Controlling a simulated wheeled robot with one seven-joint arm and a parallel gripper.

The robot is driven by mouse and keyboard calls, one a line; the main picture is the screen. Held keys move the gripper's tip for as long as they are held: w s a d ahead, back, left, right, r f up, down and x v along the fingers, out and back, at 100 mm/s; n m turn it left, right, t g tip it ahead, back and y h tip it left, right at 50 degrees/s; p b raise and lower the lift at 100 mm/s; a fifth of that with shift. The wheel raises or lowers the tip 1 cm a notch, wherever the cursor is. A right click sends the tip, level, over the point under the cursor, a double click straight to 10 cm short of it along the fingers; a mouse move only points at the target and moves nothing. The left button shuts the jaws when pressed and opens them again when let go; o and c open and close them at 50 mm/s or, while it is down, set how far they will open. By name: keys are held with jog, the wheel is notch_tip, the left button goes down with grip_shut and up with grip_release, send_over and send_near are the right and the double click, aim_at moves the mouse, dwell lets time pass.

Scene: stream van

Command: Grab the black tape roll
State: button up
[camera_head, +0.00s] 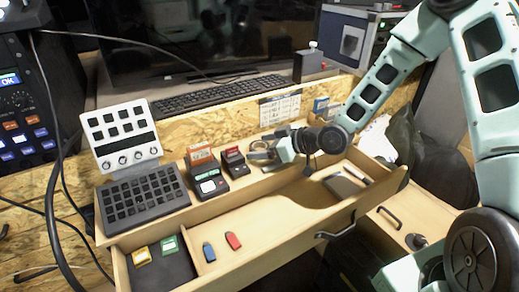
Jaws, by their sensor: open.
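My gripper (284,147) is over the back ledge of the wooden desk unit, at the rear edge of the open drawer. Its jaws are open, but the fingertips are small and partly hidden by the wrist. A dark ring-like item (259,146) lies on the ledge just left of the gripper; I cannot tell for sure whether it is the black tape roll. A small dark rounded object (416,241) sits lower right, by the lower drawer, and is also unclear. I see nothing held in the gripper.
Card readers (208,181) and a black keypad (143,198) stand left of the gripper. A keyboard (218,93) and monitor are behind. The drawer's middle is clear.

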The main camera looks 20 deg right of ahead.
jog(key=shift+w, duration=0.1)
jog(key=shift+c, duration=0.3)
jog(key=c, duration=1)
